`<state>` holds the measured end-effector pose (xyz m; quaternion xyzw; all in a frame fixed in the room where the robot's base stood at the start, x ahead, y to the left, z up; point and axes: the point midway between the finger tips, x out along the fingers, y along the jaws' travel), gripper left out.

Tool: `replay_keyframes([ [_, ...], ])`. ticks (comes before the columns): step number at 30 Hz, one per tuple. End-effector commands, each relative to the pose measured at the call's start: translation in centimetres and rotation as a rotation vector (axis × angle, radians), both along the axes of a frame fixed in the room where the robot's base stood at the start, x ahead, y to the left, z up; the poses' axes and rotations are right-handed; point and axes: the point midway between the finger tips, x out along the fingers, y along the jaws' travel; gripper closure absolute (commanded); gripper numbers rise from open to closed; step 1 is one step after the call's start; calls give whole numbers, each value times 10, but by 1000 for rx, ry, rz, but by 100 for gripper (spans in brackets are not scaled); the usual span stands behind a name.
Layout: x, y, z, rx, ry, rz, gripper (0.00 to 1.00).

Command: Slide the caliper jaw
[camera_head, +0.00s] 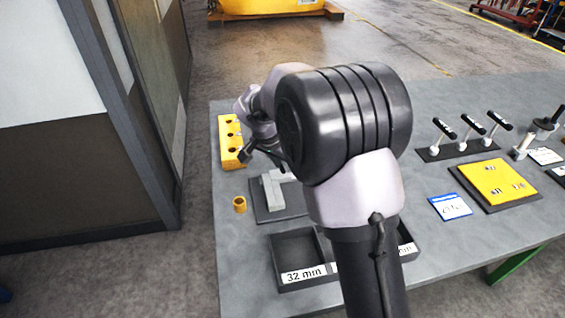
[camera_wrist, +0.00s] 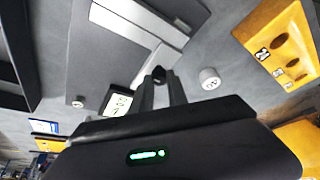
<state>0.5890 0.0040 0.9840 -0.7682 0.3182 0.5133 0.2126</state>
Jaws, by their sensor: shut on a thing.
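The caliper (camera_head: 275,189) is a pale grey fixture on a dark base plate on the table, partly hidden behind my arm in the head view. In the wrist view its pale bar (camera_wrist: 138,22) crosses the dark plate, with the pale caliper jaw (camera_wrist: 155,66) running off it toward my fingers. My gripper (camera_wrist: 161,83) is shut on a small dark knob at the jaw's end. A small display (camera_wrist: 118,103) with digits sits beside the jaw; I cannot read it surely. In the head view my gripper (camera_head: 268,160) is just above the caliper, its fingertips unclear.
A yellow block with holes (camera_head: 230,142) stands at the table's left edge. A small brass-coloured ring (camera_head: 239,204) lies nearby. A dark divided tray (camera_head: 296,262) labelled 32 mm is in front. A yellow plate (camera_head: 497,184), a blue-edged card (camera_head: 450,207) and several black-handled levers (camera_head: 472,126) are at right.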

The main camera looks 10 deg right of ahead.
Motion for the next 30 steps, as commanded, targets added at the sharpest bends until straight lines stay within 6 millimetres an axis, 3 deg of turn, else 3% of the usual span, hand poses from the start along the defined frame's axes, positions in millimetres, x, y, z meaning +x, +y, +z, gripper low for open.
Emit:
replay_keyframes([
  [8,0,-1,0,0,0,-1,100],
  [19,0,-54,0,1,-1,-2,100],
  [28,0,-56,0,0,0,0,100],
  [29,0,-56,0,0,0,0,77],
  [30,0,-56,0,0,0,0,69],
])
